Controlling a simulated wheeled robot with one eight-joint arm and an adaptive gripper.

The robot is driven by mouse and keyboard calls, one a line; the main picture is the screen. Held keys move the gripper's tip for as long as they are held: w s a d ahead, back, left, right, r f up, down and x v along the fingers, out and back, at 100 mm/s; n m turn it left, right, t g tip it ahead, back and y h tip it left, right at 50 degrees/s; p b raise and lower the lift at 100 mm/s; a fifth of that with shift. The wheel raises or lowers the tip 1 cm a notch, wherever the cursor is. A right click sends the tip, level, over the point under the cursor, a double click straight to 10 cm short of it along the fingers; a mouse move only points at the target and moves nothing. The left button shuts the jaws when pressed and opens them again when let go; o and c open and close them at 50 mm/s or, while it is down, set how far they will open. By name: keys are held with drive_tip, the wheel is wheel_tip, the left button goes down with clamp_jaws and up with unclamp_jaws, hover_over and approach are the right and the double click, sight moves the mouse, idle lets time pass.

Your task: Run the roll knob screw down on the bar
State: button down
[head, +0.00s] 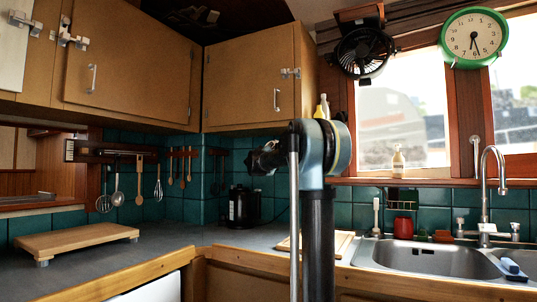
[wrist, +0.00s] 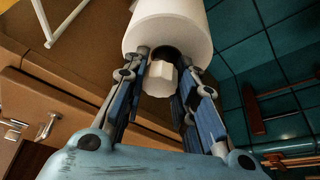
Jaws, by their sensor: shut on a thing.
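In the wrist view, a white faceted knob screw (wrist: 159,79) sits between the fingers of my gripper (wrist: 166,62). The gripper is shut on it. Just beyond is a thick white roll (wrist: 168,27), its end facing me, with a dark opening behind the knob. The bar inside the roll is hidden, so I cannot tell how far the knob is along it. In the head view, my arm stands in the middle, and I cannot make out the knob or the roll.
Wooden wall cupboards (head: 245,85) hang above the teal-tiled wall. A dark fan (head: 362,52) and a green clock (head: 474,36) are at the upper right. Below are a sink (head: 425,258), a black appliance (head: 243,207) and a wooden board (head: 75,242) on the counter.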

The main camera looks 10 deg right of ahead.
drive_tip(key=c, duration=2.1)
unclamp_jaws()
drive_tip(key=o, duration=0.9)
drive_tip(key=shift+d, duration=0.1)
drive_tip(key=a+v, duration=0.1)
drive_tip(key=v, duration=1.4)
drive_tip(key=shift+s+a+r, duration=0.15)
drive_tip(key=shift+a+r, duration=0.05)
drive_tip(key=shift+r, duration=0.05)
